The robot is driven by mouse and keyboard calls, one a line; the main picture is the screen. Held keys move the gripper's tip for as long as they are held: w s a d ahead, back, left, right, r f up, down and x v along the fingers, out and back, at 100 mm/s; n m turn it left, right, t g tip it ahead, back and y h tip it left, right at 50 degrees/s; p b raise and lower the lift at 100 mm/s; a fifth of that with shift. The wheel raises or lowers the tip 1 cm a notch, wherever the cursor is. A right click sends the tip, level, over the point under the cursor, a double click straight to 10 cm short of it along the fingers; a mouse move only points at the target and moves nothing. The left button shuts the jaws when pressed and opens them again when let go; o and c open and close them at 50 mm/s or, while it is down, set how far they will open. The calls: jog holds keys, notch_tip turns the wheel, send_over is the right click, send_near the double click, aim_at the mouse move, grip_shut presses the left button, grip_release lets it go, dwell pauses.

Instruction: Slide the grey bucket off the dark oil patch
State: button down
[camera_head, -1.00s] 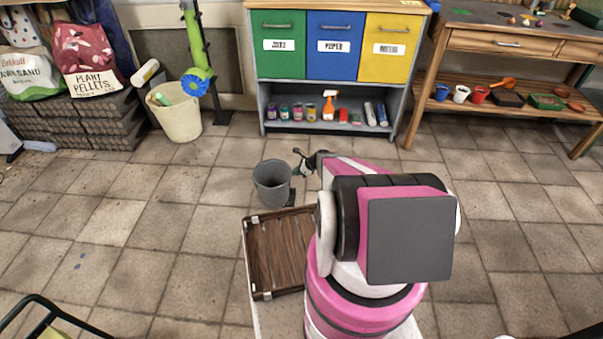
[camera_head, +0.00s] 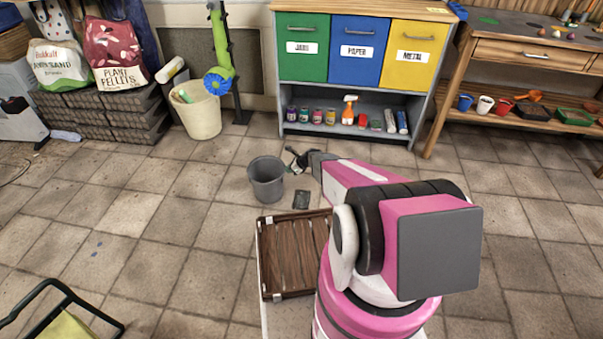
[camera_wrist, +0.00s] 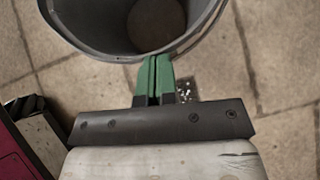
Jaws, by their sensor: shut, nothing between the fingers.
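The grey bucket (camera_head: 267,182) stands upright and open on the tiled floor, left of the dark oil patch (camera_head: 301,199). A narrow strip of bare floor shows between them in the head view. My gripper (camera_head: 293,161) is low, just right of the bucket. In the wrist view, its green fingers (camera_wrist: 153,78) are shut together with nothing between them. Their tips lie at the near rim of the bucket (camera_wrist: 88,47); whether they touch cannot be told. A small dark speckled area (camera_wrist: 185,89), perhaps the patch, shows right of the fingers.
A brown wooden crate (camera_head: 263,254) lies in front of the bucket. A cream bin (camera_head: 200,116) stands back left. A cabinet (camera_head: 281,129) with coloured drawers and a workbench (camera_head: 430,140) are behind. The floor left of the bucket is clear.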

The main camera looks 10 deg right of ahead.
jog(key=w+a, duration=0.6)
jog(key=a, duration=0.6)
jog(key=w+a, duration=0.7)
jog(key=a, duration=0.6)
jog(key=shift+s, duration=0.1)
jog(key=s+d+f+v, duration=0.1)
jog(key=d+f+v, duration=0.1)
jog(key=v, duration=1.1)
jog(key=s+d+r+n+g+h, duration=0.1)
jog(key=s+d+r+n+h, duration=0.1)
jog(key=s+d+r+n, duration=0.5)
jog(key=s+d+r+n+g+h, duration=0.1)
jog(key=s+d+r+n+h, duration=0.2)
jog(key=s+d+r+n, duration=0.4)
jog(key=s+d+r+n+g+h, duration=0.2)
jog(key=s+d+r+n, duration=0.6)
jog(key=s+r, duration=0.6)
jog(key=s+n+h, duration=0.1)
jog(key=s, duration=0.8)
